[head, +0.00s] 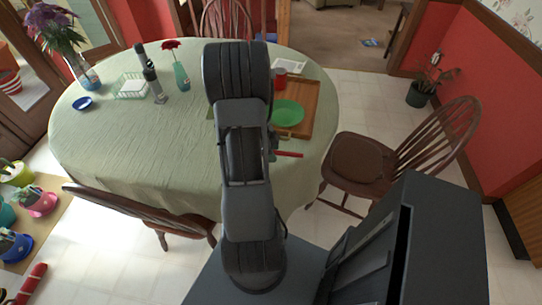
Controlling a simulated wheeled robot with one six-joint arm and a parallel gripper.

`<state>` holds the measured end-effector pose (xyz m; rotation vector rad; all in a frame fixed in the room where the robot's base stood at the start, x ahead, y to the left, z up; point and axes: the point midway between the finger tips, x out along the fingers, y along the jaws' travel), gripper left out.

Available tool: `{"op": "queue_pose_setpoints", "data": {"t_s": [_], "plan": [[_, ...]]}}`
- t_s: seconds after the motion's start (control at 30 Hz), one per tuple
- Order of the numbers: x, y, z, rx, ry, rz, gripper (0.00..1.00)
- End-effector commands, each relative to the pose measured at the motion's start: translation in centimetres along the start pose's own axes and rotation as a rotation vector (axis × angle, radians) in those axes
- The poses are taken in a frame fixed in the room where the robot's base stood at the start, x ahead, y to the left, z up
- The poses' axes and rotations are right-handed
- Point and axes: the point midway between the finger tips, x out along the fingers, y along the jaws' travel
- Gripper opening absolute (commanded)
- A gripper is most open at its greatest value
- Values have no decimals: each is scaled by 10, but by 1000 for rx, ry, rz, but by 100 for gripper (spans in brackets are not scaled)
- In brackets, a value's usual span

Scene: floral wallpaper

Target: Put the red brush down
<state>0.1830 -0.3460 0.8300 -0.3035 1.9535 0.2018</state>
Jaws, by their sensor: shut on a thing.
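The red brush (289,154) shows as a short red bar sticking out to the right of my arm, over the table's near right side. My gripper (272,148) is mostly hidden behind my arm; only a dark part of it shows, at the brush's left end. It is shut on the brush. The rest of the brush is hidden, and I cannot tell whether it touches the table (130,150) or hangs above it.
A wooden tray (322,110) with a green plate (287,113) lies just beyond the brush. The table's left front is clear. Chairs (362,160) stand around it.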

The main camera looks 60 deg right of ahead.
Motion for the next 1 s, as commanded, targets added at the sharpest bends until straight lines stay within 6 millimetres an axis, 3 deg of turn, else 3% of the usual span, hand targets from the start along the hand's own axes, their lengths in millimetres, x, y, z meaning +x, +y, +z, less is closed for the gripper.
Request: {"op": "queue_pose_setpoints", "data": {"t_s": [0.17,0.47,1.0], "plan": [[5,-5,5,-1,0,0,21],[33,-7,18,-2,0,1,21],[40,-8,21,0,0,-1,21]]}}
